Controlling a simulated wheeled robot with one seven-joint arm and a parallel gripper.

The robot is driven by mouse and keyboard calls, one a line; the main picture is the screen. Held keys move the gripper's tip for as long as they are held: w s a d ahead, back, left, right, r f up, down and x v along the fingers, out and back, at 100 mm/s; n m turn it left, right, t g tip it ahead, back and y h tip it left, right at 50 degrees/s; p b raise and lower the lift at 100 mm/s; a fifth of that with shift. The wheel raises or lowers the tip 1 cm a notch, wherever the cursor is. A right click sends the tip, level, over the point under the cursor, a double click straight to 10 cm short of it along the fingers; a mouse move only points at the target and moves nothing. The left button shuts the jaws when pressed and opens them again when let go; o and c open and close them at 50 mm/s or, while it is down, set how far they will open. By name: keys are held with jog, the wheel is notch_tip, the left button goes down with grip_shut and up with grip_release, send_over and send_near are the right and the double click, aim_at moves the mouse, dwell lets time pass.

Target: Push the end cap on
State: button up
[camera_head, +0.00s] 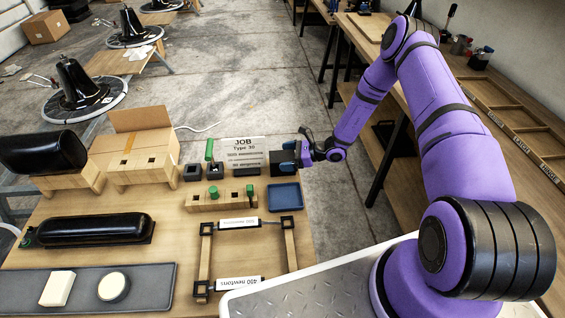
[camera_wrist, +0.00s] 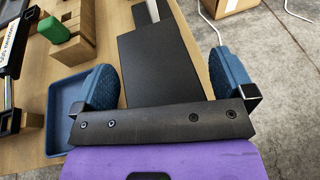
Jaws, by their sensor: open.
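My gripper (camera_head: 290,157) is open at the right rear of the work table. In the wrist view its two blue finger pads (camera_wrist: 165,78) stand wide apart on either side of a dark block (camera_wrist: 158,65). I cannot tell whether either pad touches the block. It shows as a black block (camera_head: 282,163) in the head view, partly hidden by the gripper. A long black padded armrest (camera_head: 95,229) lies at the left of the table, with a small green piece (camera_head: 28,239) at its left end. I cannot tell for certain which piece is the end cap.
A blue tray (camera_head: 284,197) lies in front of the gripper. A wooden block with green pegs (camera_head: 222,200), a job sign (camera_head: 244,151) and a wooden frame (camera_head: 207,262) are nearby. A grey mat (camera_head: 150,287) holds two pale pieces at front left.

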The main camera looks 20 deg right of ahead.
jog(key=c, duration=1.1)
